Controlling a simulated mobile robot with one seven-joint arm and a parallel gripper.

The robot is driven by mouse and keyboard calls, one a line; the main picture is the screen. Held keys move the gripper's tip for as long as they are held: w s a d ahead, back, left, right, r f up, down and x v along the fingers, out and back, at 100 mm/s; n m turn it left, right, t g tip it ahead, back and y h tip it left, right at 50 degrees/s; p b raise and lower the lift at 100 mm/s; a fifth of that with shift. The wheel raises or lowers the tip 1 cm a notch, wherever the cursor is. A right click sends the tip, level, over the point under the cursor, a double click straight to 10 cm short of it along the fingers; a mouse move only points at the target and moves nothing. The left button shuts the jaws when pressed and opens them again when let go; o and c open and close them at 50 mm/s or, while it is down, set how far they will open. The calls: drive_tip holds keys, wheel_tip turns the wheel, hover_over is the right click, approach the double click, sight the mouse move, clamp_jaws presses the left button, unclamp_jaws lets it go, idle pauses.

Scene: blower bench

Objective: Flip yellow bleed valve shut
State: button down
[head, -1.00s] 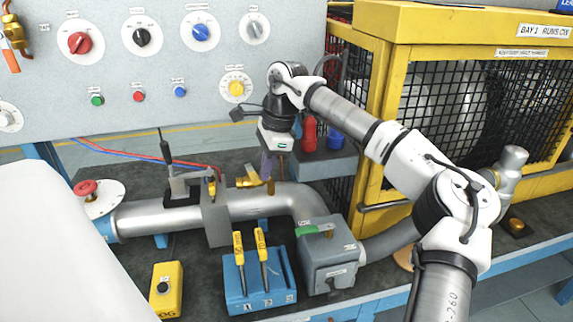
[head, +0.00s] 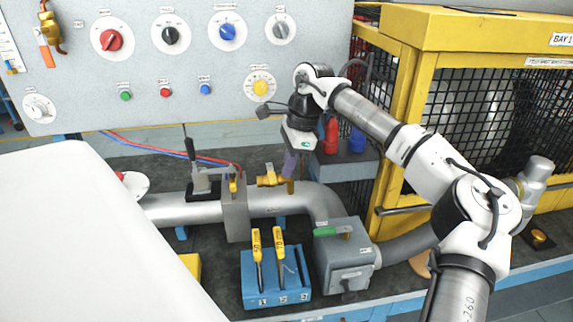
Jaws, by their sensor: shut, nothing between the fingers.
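The yellow bleed valve (head: 268,180) sits on top of the grey pipe in the middle of the head view, its yellow-brass body lying sideways. A short brass part stands at its right end. My gripper (head: 291,168) points down just above and beside that right end. Its narrow fingers are shut with nothing between them. The fingertips overlap the valve's right end in the picture, so I cannot tell whether they touch it. The gripper partly hides that end, and the handle's position is unclear.
A grey bracket and toggle clamp (head: 205,180) stand left of the valve. A blue holder (head: 275,292) with yellow-handled tools and a grey box (head: 345,255) are in front. A yellow mesh cage (head: 390,130) is at right. A white surface (head: 80,240) covers the lower left.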

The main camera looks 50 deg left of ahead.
drive_tip(key=b+v, duration=0.1)
drive_tip(key=v, duration=1.2)
drive_tip(key=shift+r, duration=0.35)
drive_tip(key=shift+d, duration=0.1)
